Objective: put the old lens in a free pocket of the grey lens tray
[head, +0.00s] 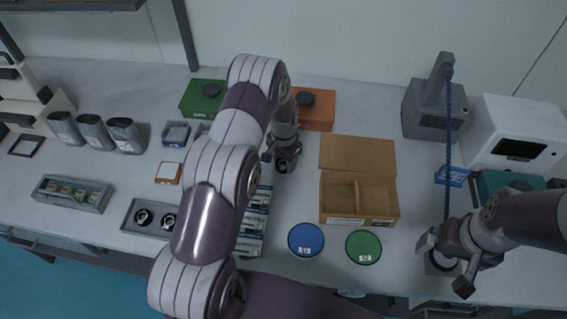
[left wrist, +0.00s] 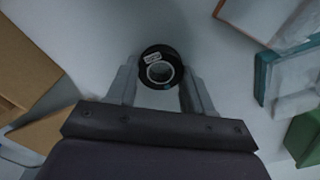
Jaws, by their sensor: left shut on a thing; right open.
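My left gripper (head: 283,160) is over the middle of the table, shut on a black ring-shaped lens. In the left wrist view, the lens (left wrist: 160,68) sits between the two fingertips, with a small white label on its rim. I cannot tell whether it touches the table. The grey lens tray (head: 128,223) is at the left front, with two black lenses (head: 144,216) (head: 169,221) showing in it. My left arm hides its right part. My right gripper (head: 446,262) is open at the right front, over a small grey item with a dark round top.
An open cardboard box (head: 360,219) stands right of my left gripper. Blue (head: 306,240) and green (head: 363,247) discs lie in front. Small boxes (head: 254,220) stand beside my left arm. Another grey tray (head: 73,205) and several pouches (head: 95,133) are at the left.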

